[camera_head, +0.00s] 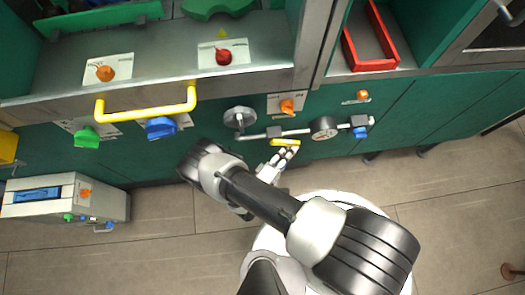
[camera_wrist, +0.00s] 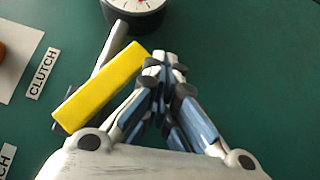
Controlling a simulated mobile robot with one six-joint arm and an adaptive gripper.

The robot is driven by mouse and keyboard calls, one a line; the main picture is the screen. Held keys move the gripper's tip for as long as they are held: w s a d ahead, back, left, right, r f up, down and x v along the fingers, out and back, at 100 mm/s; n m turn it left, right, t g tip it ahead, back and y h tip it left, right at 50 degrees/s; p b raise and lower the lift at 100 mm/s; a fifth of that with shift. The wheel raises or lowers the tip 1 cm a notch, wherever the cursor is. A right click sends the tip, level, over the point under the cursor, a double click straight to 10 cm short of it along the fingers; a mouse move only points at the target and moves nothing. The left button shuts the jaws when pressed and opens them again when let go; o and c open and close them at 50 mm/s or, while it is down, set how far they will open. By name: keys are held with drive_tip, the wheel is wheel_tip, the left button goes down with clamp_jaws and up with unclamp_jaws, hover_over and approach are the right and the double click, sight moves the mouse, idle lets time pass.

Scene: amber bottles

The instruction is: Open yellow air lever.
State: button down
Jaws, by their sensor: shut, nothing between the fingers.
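My gripper (camera_head: 293,151) is at the lever's right part in the head view. In the wrist view my gripper (camera_wrist: 163,57) is shut and empty, its fingertips just right of the lever's upper end. I cannot tell whether they touch it.
A round gauge (camera_head: 323,127) sits on the pipe to the right of the lever, and a grey round knob (camera_head: 240,118) is to the left. An orange knob (camera_head: 287,106) is above. A yellow handle (camera_head: 146,112) sticks out further left. A "CLUTCH" label (camera_wrist: 42,74) is left of the lever.

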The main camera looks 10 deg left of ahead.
drive_tip(key=shift+w+d+r+n+t+b, duration=0.1)
drive_tip(key=shift+d+r+n+t+b, duration=0.25)
drive_tip(key=shift+n+t, duration=0.25)
idle(1.1)
drive_tip(key=shift+r, duration=0.1)
